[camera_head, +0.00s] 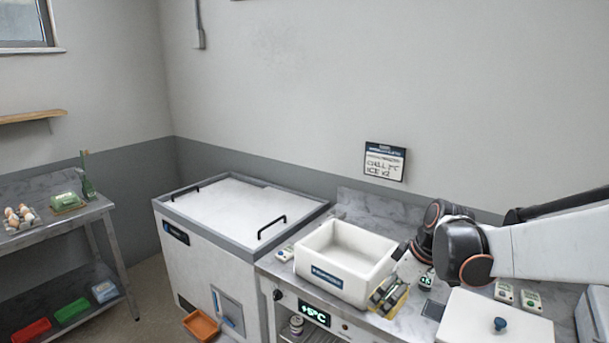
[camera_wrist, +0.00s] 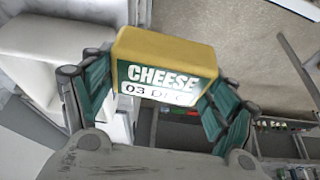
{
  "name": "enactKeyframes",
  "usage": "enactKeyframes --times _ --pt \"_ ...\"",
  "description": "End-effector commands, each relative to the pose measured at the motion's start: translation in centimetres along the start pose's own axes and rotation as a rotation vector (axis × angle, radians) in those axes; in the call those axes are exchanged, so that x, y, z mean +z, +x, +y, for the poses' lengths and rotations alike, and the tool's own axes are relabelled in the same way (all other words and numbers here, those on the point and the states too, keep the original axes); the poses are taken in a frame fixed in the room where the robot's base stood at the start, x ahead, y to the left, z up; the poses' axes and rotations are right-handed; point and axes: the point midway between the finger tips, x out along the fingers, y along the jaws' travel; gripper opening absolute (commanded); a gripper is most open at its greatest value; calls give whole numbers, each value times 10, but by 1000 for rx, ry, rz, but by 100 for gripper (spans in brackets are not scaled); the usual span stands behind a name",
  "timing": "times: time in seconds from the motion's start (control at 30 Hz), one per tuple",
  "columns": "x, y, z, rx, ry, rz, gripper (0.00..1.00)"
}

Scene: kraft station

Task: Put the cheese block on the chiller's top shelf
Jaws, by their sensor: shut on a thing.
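In the head view, my gripper (camera_head: 388,294) holds the cheese block (camera_head: 396,304) at the counter's front edge, just right of a white bin. The chiller (camera_head: 345,326) is under the counter, with a display reading about +5°C. A small part of its inside shows below the display, with a jar (camera_head: 297,325) in it. Its top shelf cannot be made out.
The white bin (camera_head: 377,275) stands on the marble counter, close beside my gripper. A white board (camera_head: 490,318) with a blue knob lies to the right. A chest freezer (camera_head: 240,245) adjoins on the left, with an orange tray (camera_head: 201,326) low at its front. A steel table (camera_head: 50,235) stands far left.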

Motion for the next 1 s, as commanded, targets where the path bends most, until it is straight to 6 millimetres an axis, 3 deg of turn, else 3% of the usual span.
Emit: enactKeyframes --times 0.27,0.63,0.8,1.0 --pt "22 46 -6 65 155 0 48" --pt "80 140 -28 237 564 0 48" --pt "100 162 -38 295 708 1 48" --pt "110 170 -42 325 780 0 48"
